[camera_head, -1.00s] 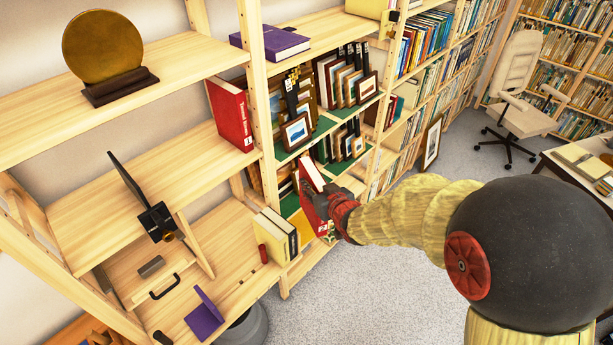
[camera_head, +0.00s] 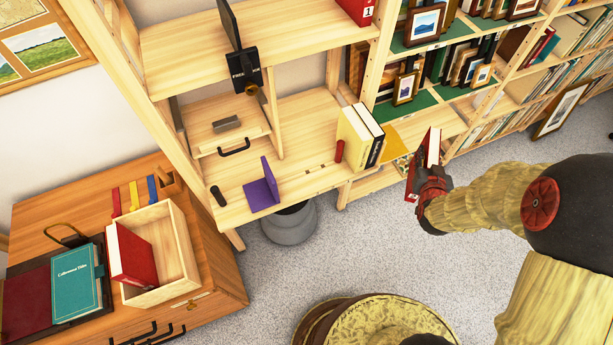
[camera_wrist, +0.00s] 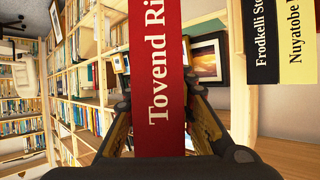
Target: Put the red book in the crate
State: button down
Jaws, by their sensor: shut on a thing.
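My gripper (camera_head: 430,187) is shut on a red book (camera_head: 416,166), held upright in the air in front of the shelves. In the wrist view the spine of this red book (camera_wrist: 158,60), lettered "Tovend Ri…", stands between the two fingers (camera_wrist: 158,100); its ends are cut off or hidden. The crate (camera_head: 181,240) is an open pale wooden box at lower left, well apart from my gripper. Another red book (camera_head: 135,255) leans inside it at its left side, with free room to its right.
The crate stands on a brown wooden cabinet (camera_head: 222,270), beside a teal book (camera_head: 78,283) and a dark red item (camera_head: 25,300). A shelf with a purple bookend (camera_head: 262,188) and pale books (camera_head: 355,140) lies between. A grey bin (camera_head: 290,225) stands below. Carpet is open in front.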

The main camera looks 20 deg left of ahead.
aim_at(174, 250)
jog(key=k+j+z, duration=0.4)
jog(key=j, duration=0.15)
jog(key=k+j+z, duration=0.3)
jog(key=j+z, duration=0.15)
jog(key=k+j+z, duration=0.1)
jog(key=k+j, duration=1.4)
jog(key=k, duration=0.2)
jog(key=j+z, duration=0.05)
